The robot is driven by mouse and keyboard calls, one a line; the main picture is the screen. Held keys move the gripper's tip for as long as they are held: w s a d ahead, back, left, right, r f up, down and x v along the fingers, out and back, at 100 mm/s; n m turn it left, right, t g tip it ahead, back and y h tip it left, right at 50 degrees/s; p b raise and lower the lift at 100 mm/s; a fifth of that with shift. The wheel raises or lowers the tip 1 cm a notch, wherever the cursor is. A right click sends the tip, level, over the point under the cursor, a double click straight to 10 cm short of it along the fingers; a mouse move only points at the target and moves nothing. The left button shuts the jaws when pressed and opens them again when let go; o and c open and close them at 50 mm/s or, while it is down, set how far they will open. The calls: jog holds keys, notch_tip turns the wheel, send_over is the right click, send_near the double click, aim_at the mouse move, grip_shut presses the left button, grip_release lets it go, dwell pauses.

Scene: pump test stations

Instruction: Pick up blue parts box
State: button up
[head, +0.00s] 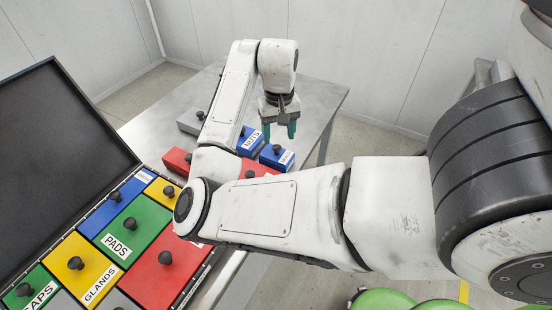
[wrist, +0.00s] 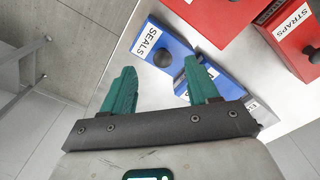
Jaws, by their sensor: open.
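In the head view, two small blue parts boxes with black knobs stand on the grey metal table: one (head: 265,156) near the table's right edge, one (head: 241,131) just left of it. My gripper (head: 280,134) is open and empty, pointing down above and near these boxes. In the wrist view, a blue box labelled SEALS (wrist: 177,70) lies beyond and between the two green fingers (wrist: 160,70). A second blue box (wrist: 228,82) is partly hidden behind the right finger. No contact with either box is visible.
Red boxes (head: 177,160) stand nearby on the table (head: 322,97), partly hidden by my arm. An open black case (head: 62,150) at left holds several coloured boxes with knobs. A grey box (head: 190,122) stands further back. The table's right edge is close to the blue boxes.

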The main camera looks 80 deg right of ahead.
aim_at(277, 147)
jog(key=shift+w+d+f, duration=0.15)
jog(key=shift+w+f, duration=0.05)
jog(key=shift+f, duration=1.1)
jog(key=shift+w+d+f, duration=0.15)
jog(key=shift+f, duration=1.1)
grip_shut()
